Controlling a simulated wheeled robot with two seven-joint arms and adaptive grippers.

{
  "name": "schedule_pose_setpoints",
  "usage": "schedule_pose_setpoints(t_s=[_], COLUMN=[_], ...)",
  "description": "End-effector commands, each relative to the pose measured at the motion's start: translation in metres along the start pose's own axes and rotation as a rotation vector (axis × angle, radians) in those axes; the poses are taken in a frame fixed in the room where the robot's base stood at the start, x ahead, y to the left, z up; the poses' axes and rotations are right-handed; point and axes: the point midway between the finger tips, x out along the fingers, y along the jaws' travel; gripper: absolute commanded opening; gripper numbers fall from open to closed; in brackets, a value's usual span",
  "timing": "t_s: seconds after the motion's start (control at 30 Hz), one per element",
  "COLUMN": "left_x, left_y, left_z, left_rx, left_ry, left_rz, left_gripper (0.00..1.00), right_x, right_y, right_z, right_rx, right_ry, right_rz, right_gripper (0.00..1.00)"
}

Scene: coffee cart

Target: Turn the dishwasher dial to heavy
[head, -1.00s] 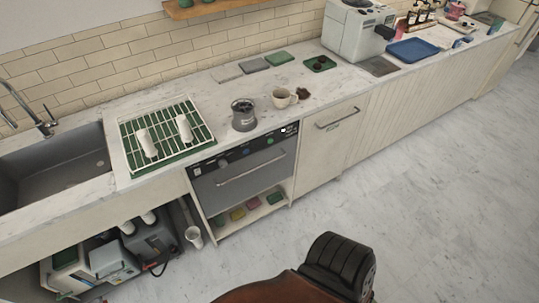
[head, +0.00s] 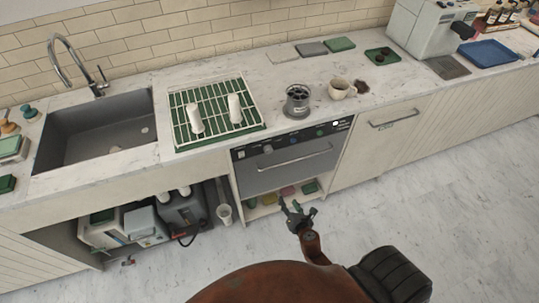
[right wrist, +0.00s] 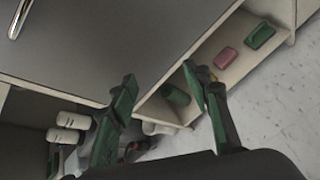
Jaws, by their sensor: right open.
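The dishwasher (head: 290,168) is built in under the counter, with a dark control strip (head: 293,140) along its top. A small round knob (head: 268,149) and a greenish round control (head: 320,132) show on the strip. Its labels are too small to read. My right gripper (head: 292,206) is in front of and below the dishwasher door, apart from the control strip. In the right wrist view its green-padded fingers (right wrist: 160,84) are spread and empty, with the door's dark lower part (right wrist: 105,40) behind them. My left gripper is not in view.
The door handle (head: 293,158) sticks out below the strip. An open shelf (head: 262,211) with coloured items lies under the dishwasher. A grey canister (head: 298,101) and a cup (head: 339,90) stand on the counter above. The floor in front is clear.

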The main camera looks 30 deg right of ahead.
Motion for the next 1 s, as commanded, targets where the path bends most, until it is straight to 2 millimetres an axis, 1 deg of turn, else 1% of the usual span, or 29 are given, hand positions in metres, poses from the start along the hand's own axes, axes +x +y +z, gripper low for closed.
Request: schedule_pose_setpoints(t_s=[0.03,0.1,0.2,0.3,0.4,0.5,0.57,0.8,0.9,1.0], left_x=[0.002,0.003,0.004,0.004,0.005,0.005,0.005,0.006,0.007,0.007], left_y=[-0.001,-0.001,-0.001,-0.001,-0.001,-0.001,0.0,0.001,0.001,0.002], left_z=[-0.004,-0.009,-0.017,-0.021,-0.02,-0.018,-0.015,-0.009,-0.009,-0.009], left_rx=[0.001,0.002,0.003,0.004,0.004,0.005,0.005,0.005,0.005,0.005], left_ry=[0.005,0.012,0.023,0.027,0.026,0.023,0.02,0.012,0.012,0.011], left_rz=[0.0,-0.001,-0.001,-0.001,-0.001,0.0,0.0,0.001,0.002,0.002], left_gripper=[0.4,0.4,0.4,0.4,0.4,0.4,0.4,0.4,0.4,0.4], right_x=[-0.005,-0.016,-0.034,-0.05,-0.059,-0.057,-0.051,-0.017,-0.005,0.002], right_y=[0.032,0.07,0.113,0.14,0.155,0.161,0.164,0.175,0.178,0.18], right_z=[0.037,0.08,0.125,0.153,0.167,0.174,0.177,0.19,0.195,0.197], right_rx=[-0.173,-0.406,-0.677,-0.862,-0.962,-0.998,-1.0,-0.996,-0.997,-0.997], right_ry=[-0.082,-0.192,-0.33,-0.43,-0.484,-0.503,-0.506,-0.504,-0.503,-0.501], right_rz=[0.049,0.089,0.106,0.099,0.089,0.084,0.083,0.084,0.084,0.084], right_gripper=[0.44,0.44,0.44,0.44,0.44,0.44,0.44,0.44,0.44,0.44])
